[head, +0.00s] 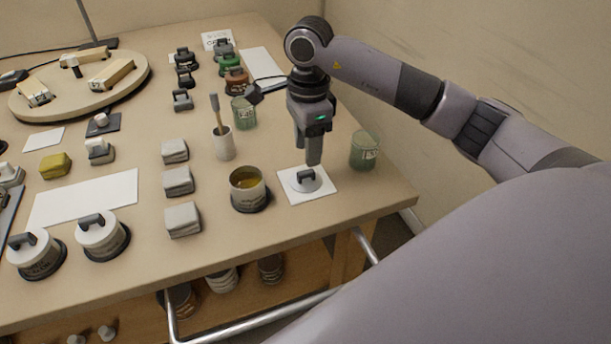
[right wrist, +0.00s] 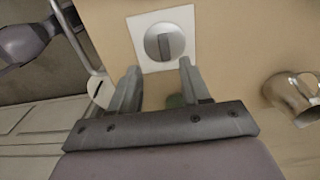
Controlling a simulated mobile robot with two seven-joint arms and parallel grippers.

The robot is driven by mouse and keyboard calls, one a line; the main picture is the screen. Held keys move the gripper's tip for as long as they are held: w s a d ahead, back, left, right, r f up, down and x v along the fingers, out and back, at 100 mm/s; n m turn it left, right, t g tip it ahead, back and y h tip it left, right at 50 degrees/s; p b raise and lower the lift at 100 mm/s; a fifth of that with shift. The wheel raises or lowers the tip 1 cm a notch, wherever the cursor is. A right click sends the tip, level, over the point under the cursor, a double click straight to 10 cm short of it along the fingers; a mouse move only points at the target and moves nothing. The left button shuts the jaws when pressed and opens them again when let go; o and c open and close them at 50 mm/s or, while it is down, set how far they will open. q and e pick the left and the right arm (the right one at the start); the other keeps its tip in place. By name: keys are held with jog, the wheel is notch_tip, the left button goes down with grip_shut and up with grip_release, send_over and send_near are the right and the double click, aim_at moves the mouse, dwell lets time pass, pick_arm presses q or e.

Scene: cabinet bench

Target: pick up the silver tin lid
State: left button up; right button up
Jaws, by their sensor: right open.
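The silver tin lid (head: 299,181) is a round disc with a dark bar handle. It lies on a white square sheet (head: 323,190) near the front right of the bench. In the right wrist view the lid (right wrist: 157,48) shows whole, beyond the fingertips. My right gripper (head: 312,160) points down just above and behind the lid's handle. In the right wrist view its two fingers (right wrist: 158,68) are apart with nothing between them. My left gripper is not in view.
An open tin (head: 247,201) with yellowish contents stands left of the sheet. A green glass beaker (head: 365,151) stands close on the right. A white cup with a brush (head: 223,142) and another beaker (head: 244,112) stand behind. A metal rail (head: 270,314) runs along the bench front.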

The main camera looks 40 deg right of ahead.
aim_at(306, 172)
jog(key=shift+d+f, duration=0.2)
jog(key=shift+f, duration=0.15)
jog(key=f, duration=0.6)
jog(key=shift+w+a+f, duration=0.15)
jog(key=shift+w, duration=0.2)
grip_shut()
